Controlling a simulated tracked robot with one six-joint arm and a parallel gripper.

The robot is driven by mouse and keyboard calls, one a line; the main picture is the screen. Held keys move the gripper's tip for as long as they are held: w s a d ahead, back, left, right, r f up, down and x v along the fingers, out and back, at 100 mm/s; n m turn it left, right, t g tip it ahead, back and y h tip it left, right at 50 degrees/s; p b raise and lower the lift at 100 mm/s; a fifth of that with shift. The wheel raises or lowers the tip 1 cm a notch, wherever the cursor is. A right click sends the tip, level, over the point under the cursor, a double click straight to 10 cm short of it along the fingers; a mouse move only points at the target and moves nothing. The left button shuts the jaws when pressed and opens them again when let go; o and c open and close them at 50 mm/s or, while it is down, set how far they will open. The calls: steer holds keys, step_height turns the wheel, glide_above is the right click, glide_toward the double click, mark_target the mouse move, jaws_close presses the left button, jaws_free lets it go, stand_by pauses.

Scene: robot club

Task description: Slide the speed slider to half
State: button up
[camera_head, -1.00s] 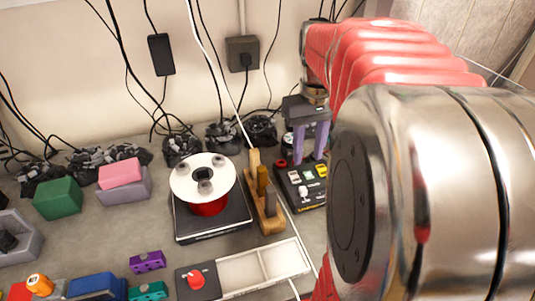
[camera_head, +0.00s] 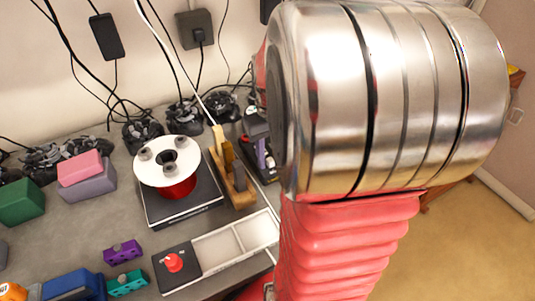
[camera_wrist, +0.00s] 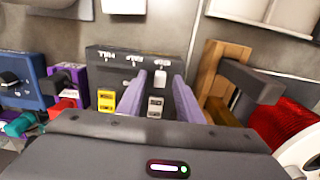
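The dark control panel (camera_wrist: 120,62) lies ahead in the wrist view. It has small labels, a yellow switch (camera_wrist: 107,98), a grey rocker switch (camera_wrist: 155,106) and a white knob (camera_wrist: 160,78). The labels are too small to read, so I cannot tell for certain which control is the speed slider. My gripper (camera_wrist: 157,100) is open, its two purple fingers apart over the panel with nothing held. The rocker and white knob show between the fingers. In the head view my arm hides most of the panel; part of my gripper (camera_head: 262,150) shows beside it.
A wooden stand (camera_wrist: 212,80) is close beside the panel, with a red spool (camera_wrist: 290,118) beyond it. In the head view the spool (camera_head: 180,187) sits on a black base (camera_head: 205,205), behind a white tray (camera_head: 215,247). Purple (camera_wrist: 70,78) and blue (camera_wrist: 25,82) blocks flank the panel's other side.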

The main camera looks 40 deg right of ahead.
steer(key=shift+c, duration=0.5)
jaws_close()
